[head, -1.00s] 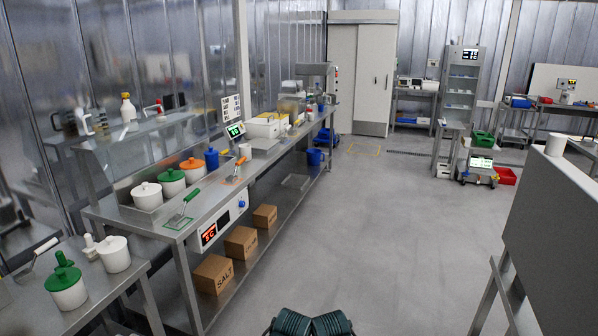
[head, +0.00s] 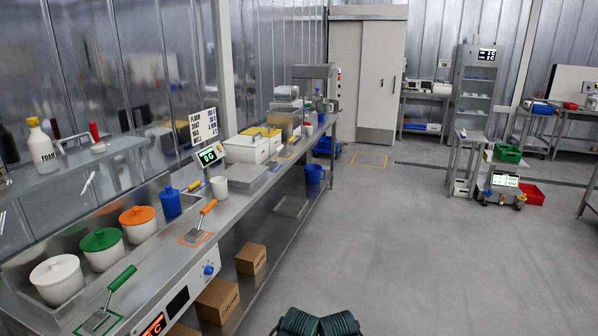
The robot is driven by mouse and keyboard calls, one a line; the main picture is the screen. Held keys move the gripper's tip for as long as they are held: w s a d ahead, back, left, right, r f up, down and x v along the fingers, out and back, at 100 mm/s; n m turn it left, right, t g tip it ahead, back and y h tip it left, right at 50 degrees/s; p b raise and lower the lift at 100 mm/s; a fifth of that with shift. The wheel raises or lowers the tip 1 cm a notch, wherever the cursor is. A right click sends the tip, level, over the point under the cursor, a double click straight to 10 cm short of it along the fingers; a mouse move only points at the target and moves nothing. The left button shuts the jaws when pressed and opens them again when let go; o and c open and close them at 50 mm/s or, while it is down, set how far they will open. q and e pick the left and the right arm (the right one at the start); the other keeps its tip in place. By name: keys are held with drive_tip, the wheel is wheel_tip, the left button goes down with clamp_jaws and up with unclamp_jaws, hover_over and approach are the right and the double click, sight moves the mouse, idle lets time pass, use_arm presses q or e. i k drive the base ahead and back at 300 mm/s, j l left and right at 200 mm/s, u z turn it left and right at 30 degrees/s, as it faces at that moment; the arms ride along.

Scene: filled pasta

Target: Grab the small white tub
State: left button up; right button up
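A small white open-topped tub (head: 219,187) stands upright on the steel counter (head: 226,214), beside the scale display and behind the orange-handled scoop. A larger white tub with a white lid (head: 57,278) sits at the near left in a recessed steel tray, beside tubs with a green lid (head: 102,248) and an orange lid (head: 139,223). I cannot tell for certain which white tub is meant. No gripper shows in the head view; only dark teal ribbed parts of mine show at the bottom edge, well away from the tubs.
The grey floor (head: 400,240) to the right is open.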

sight(219, 184)
drive_tip(key=i+u, duration=0.15)
drive_tip(key=i, duration=0.3)
drive_tip(key=i+l+u, duration=0.1)
drive_tip(key=i, duration=0.3)
drive_tip(key=i+l+u, duration=0.15)
drive_tip(key=i, duration=0.25)
drive_tip(key=i+l+u, duration=0.15)
drive_tip(key=i, duration=0.3)
